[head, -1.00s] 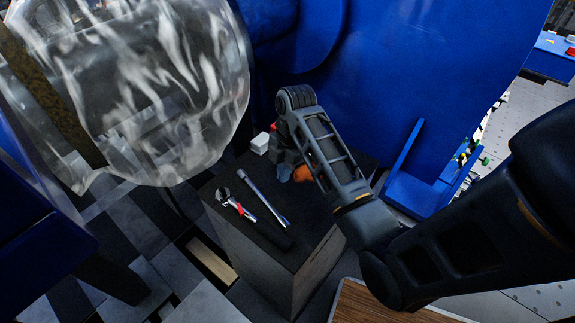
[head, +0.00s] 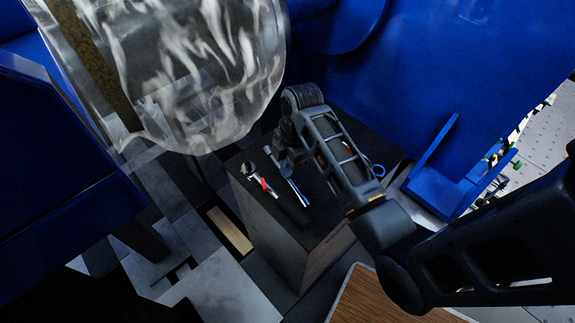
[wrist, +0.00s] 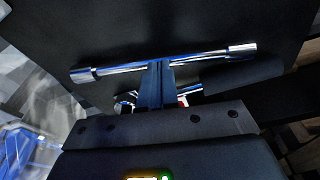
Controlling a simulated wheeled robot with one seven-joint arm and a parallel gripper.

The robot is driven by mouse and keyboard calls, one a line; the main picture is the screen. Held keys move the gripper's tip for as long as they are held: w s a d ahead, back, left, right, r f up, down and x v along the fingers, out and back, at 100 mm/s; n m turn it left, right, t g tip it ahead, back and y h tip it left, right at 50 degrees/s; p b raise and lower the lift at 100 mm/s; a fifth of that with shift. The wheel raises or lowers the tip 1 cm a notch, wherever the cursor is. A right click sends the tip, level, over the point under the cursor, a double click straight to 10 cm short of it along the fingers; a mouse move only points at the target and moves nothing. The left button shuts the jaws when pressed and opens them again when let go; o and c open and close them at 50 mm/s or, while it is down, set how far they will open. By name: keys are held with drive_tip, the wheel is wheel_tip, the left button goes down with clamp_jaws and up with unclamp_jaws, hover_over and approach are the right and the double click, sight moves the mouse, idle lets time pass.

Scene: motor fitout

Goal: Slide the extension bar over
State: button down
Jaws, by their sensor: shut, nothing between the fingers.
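The extension bar is a long chrome bar (wrist: 205,56) that lies on the dark top of a block-like stand (head: 262,215). In the head view its near part (head: 297,190) shows, and my gripper (head: 282,155) covers its far end. In the wrist view my gripper (wrist: 155,80) has its fingers together, with the tips at the bar's near side about midway along it. I cannot tell whether they touch it.
A blue ring-shaped item (head: 377,170) lies at the stand's right side. A blue wall (head: 390,65) and a blue bracket (head: 440,185) stand behind and to the right.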

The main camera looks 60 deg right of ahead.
drive_tip(key=shift+s+d+f, duration=0.25)
drive_tip(key=shift+s+d, duration=0.15)
drive_tip(key=shift+d, duration=0.15)
drive_tip(key=shift+s+d+f, duration=0.2)
drive_tip(key=shift+s+d, duration=0.15)
drive_tip(key=shift+d, duration=0.2)
drive_tip(key=shift+s+d+f, duration=0.1)
drive_tip(key=shift+s, duration=0.05)
drive_tip(key=shift+r+p, duration=0.85)
drive_tip(key=shift+p, duration=0.35)
drive_tip(key=shift+r, duration=0.1)
